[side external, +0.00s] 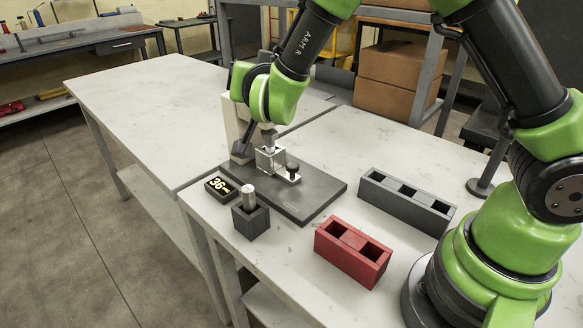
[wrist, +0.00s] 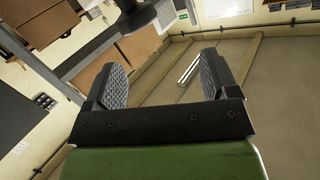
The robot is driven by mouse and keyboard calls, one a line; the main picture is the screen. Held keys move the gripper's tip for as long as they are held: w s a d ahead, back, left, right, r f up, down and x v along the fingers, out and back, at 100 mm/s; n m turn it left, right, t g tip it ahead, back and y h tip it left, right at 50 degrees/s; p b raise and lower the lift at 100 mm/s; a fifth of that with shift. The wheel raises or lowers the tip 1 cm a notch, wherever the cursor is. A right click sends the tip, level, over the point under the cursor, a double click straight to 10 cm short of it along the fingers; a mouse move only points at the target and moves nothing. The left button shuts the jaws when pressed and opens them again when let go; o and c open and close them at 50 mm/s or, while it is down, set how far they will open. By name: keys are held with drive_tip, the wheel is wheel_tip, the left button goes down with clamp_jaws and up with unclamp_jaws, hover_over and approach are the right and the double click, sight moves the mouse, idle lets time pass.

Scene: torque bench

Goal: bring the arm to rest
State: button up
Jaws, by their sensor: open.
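My arm is bent over the bench, its green wrist close above the fixture in the side external view. My gripper (wrist: 163,78) is open in the wrist view, with two dark, ridged fingers apart and nothing between them. It faces out toward the room, not down at the bench. In the side external view I cannot make out the fingers. The dark base plate (side external: 318,190) carries a silver bracket (side external: 270,160) and a black knob (side external: 293,168). I cannot tell whether the wrist touches the fixture.
A display reading 36 (side external: 221,185) and a dark holder (side external: 251,222) with a metal cylinder (side external: 248,196) stand at the bench's front left. A red holder (side external: 352,254) and a dark slotted holder (side external: 405,205) stand to the right. The left table (side external: 150,95) is clear.

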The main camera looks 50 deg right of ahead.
drive_tip(key=s+a+r+n+y, duration=0.3)
drive_tip(key=s+r+y, duration=0.5)
drive_tip(key=r+y, duration=0.2)
drive_tip(key=s+d+f+n+g, duration=0.1)
drive_tip(key=s+g, duration=0.2)
drive_tip(key=s, duration=0.6)
drive_tip(key=s+d+f+n+g+y, duration=0.1)
drive_tip(key=s+f+n+g, duration=0.1)
drive_tip(key=s, duration=0.7)
drive_tip(key=shift+s+f+g, duration=0.2)
drive_tip(key=shift+g, duration=0.3)
drive_tip(key=shift+w, duration=0.1)
idle(2.2)
